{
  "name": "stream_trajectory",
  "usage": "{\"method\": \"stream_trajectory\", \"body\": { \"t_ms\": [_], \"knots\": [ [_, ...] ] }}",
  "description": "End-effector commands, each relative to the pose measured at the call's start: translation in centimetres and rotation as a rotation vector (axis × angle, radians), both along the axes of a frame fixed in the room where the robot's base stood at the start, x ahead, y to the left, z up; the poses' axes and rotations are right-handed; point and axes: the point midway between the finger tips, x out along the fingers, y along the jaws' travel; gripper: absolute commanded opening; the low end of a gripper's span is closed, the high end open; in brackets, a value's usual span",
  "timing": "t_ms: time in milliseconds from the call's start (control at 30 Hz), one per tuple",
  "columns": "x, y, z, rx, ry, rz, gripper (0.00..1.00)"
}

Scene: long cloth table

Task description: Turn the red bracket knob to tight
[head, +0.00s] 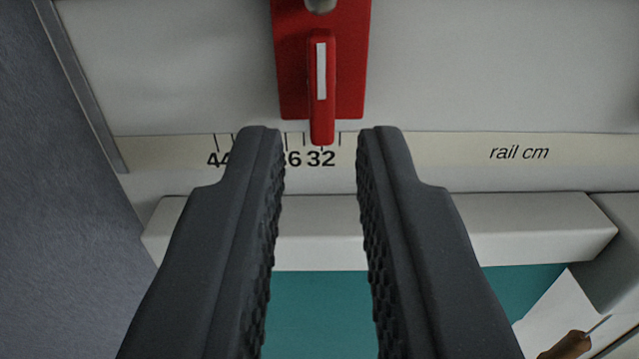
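The red bracket (289,85) is mounted on the pale rail at the top middle. Its red knob (321,120) is an elongated lever with a white stripe, pointing straight down in the picture, its lower end over the scale near the 32 mark. My gripper (320,140) is open, with dark ridged fingers to the left and right of the knob's lower end. There are gaps on both sides, and I see no contact. No tight or loose marking is visible.
A scale strip (440,147) marked "rail cm" runs below the bracket. A pale ledge (530,225) borders a teal surface (320,310). A wooden-handled tool (570,345) lies at the lower right. A grey surface (50,220) fills the left.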

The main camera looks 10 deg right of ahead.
Motion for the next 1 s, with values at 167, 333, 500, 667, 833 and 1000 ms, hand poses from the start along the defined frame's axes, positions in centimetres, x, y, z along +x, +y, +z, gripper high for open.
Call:
{"method": "stream_trajectory", "body": {
  "t_ms": [167, 333, 500, 667, 833, 1000],
  "knots": [
    [-2.7, 0.7, -0.2, 0.001, -0.004, 0.0, 0.18],
    [-5.4, 1.5, -0.1, 0.0, -0.003, 0.001, 0.18],
    [-7.7, 2.0, -0.1, 0.001, -0.004, 0.0, 0.18],
    [-8.8, 2.3, -0.2, 0.001, 0.002, -0.001, 0.18],
    [-9.1, 2.4, -0.1, 0.001, 0.002, -0.001, 0.18],
    [-9.1, 2.4, -0.1, 0.001, 0.002, -0.001, 0.18]
  ]
}}
